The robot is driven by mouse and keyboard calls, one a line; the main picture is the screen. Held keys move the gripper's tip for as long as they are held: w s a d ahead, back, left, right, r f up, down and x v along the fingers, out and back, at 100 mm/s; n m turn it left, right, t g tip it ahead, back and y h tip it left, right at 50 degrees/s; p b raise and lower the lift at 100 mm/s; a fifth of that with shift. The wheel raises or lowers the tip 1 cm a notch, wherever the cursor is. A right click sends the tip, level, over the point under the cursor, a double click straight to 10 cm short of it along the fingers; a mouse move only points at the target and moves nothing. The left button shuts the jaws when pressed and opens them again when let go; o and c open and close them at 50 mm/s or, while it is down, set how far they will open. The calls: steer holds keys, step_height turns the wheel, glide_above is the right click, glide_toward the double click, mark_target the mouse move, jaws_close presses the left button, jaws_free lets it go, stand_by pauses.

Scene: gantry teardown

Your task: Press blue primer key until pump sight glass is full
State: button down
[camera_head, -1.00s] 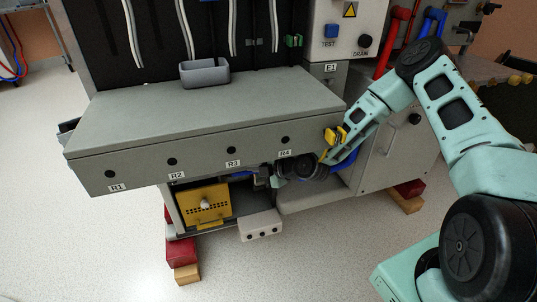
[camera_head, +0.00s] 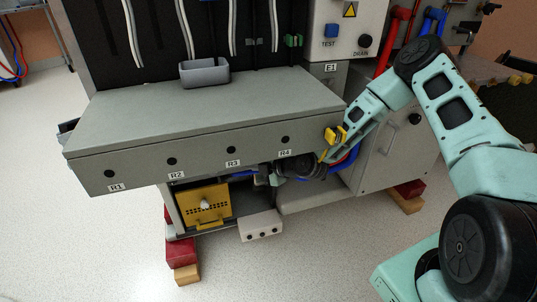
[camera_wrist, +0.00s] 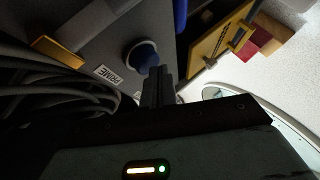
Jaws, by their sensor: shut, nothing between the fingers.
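My gripper (camera_wrist: 158,72) is shut and empty. Its fingertips overlap the key's lower right edge in that view; I cannot tell if they touch it. An amber-yellow bar (camera_wrist: 57,52) sits on the same panel at left; I cannot tell whether it is the sight glass or its level. In the head view, my gripper reaches under the grey bench (camera_head: 215,115), where the key is hidden.
Grey hoses (camera_wrist: 50,100) crowd the left of the wrist view. A yellow perforated box (camera_head: 203,205) and a white socket box (camera_head: 261,226) sit below the bench front. A blue hose (camera_head: 345,162) runs close to my wrist.

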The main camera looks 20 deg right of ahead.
steer(key=shift+w, duration=0.45)
stand_by(0.3)
steer(key=shift+s, duration=1.2)
steer(key=shift+a, duration=0.1)
steer(key=s+p, duration=0.1)
steer(key=s, duration=0.5)
steer(key=shift+a, duration=0.3)
stand_by(2.1)
